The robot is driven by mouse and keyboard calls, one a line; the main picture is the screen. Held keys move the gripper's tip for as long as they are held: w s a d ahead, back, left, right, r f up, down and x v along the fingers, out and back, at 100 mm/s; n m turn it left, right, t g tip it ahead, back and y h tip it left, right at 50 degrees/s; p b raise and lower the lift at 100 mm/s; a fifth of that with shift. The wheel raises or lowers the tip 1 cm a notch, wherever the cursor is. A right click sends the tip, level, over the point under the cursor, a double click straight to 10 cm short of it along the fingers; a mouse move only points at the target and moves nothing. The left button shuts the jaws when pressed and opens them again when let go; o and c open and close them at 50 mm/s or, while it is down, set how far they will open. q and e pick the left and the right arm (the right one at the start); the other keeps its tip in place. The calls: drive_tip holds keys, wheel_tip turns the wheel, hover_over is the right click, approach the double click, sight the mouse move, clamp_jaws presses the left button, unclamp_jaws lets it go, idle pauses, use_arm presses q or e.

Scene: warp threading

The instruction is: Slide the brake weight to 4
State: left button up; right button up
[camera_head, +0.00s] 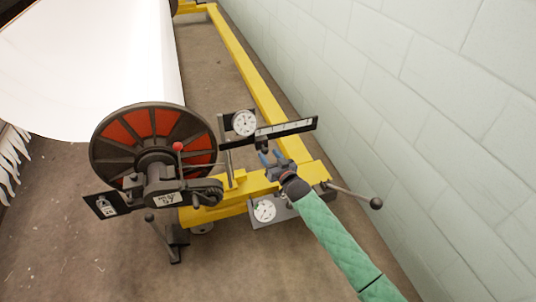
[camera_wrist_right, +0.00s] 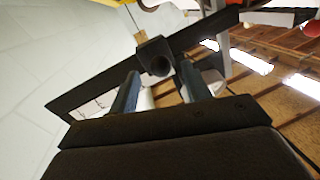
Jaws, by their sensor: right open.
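The brake weight (camera_head: 262,143) is a small dark block with a knob under it, on the scale bar (camera_head: 293,127), left of the bar's middle. The bar's numbers are too small to read. My right gripper (camera_head: 271,157) is open, its blue fingertips just below the weight. In the right wrist view the weight (camera_wrist_right: 155,57) with its round knob end shows beyond the gap between the open fingers (camera_wrist_right: 160,88); the jaws hold nothing. I cannot tell whether a finger touches it. My left gripper is not in view.
A round dial (camera_head: 244,122) stands at the bar's left end, and another dial (camera_head: 264,211) sits below on the yellow frame (camera_head: 247,75). A lever with a ball end (camera_head: 376,203) sticks out right. The red-and-black beam wheel (camera_head: 152,130) is left; a pale block wall (camera_head: 420,110) is right.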

drive_tip(key=shift+x, duration=0.8)
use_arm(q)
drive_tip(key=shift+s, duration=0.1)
use_arm(e)
drive_tip(key=shift+c, duration=0.5)
clamp_jaws()
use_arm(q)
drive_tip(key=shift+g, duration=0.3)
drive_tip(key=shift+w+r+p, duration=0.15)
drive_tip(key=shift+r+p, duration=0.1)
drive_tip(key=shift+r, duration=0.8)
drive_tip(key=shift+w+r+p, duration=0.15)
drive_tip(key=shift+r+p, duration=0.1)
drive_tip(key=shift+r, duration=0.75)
use_arm(e)
drive_tip(key=w+d, duration=0.3)
drive_tip(key=d, duration=0.6)
drive_tip(key=w+d, duration=0.3)
drive_tip(key=d, duration=0.7)
drive_tip(key=shift+w+d, duration=0.2)
drive_tip(key=shift+r, duration=0.1)
drive_tip(key=shift+o, duration=0.5)
unclamp_jaws()
drive_tip(key=shift+d, duration=0.15)
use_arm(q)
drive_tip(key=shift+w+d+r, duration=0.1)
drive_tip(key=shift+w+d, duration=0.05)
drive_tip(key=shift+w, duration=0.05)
